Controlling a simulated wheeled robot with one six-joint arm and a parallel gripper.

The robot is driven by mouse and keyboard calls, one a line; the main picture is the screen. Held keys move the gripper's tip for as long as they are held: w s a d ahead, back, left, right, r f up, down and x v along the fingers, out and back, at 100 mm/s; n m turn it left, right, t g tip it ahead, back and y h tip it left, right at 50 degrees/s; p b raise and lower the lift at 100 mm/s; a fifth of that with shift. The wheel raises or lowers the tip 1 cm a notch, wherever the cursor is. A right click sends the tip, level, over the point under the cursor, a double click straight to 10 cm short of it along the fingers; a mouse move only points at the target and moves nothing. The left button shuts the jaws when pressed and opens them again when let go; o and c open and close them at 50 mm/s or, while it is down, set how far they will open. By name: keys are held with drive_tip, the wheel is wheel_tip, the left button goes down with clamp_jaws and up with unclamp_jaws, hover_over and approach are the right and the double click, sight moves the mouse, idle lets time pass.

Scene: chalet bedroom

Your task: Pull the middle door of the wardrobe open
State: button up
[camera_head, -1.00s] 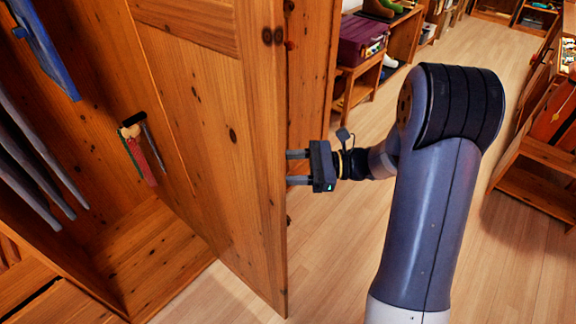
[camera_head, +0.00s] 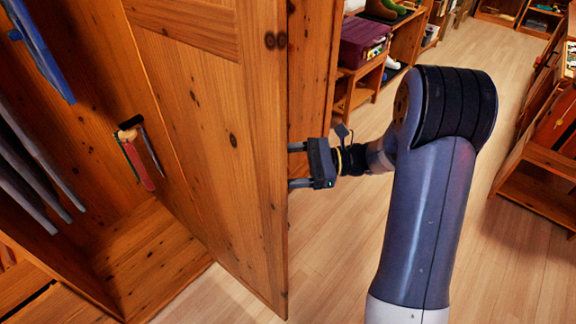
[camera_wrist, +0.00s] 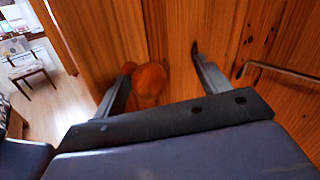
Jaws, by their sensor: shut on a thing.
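The wooden wardrobe door (camera_head: 205,130) stands swung wide open, its inner side and free edge facing the head camera. My gripper (camera_head: 291,165) is at the door's outer side, its fingertips partly hidden behind the free edge. In the wrist view my gripper (camera_wrist: 162,60) has a round wooden knob (camera_wrist: 151,82) between its fingers, close against the left finger. The fingers stand apart around it; a gap shows between the knob and the right finger. The open wardrobe interior (camera_head: 150,255) shows at the left.
A purple case (camera_head: 364,40) sits on a wooden bench behind. Wooden furniture (camera_head: 540,170) stands at the right. The floor (camera_head: 335,260) between is clear. A thin metal rod (camera_wrist: 285,70) shows at the wrist view's right.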

drive_tip(key=shift+w+f, duration=0.1)
drive_tip(key=shift+w, duration=0.05)
drive_tip(key=d+b, duration=0.1)
drive_tip(key=d, duration=1)
drive_tip(key=shift+w, duration=0.35)
drive_tip(key=shift+a, duration=0.1)
drive_tip(key=a, duration=0.6)
drive_tip(key=shift+s+a+p, duration=0.2)
drive_tip(key=shift+s+p, duration=0.05)
drive_tip(key=shift+p, duration=0.05)
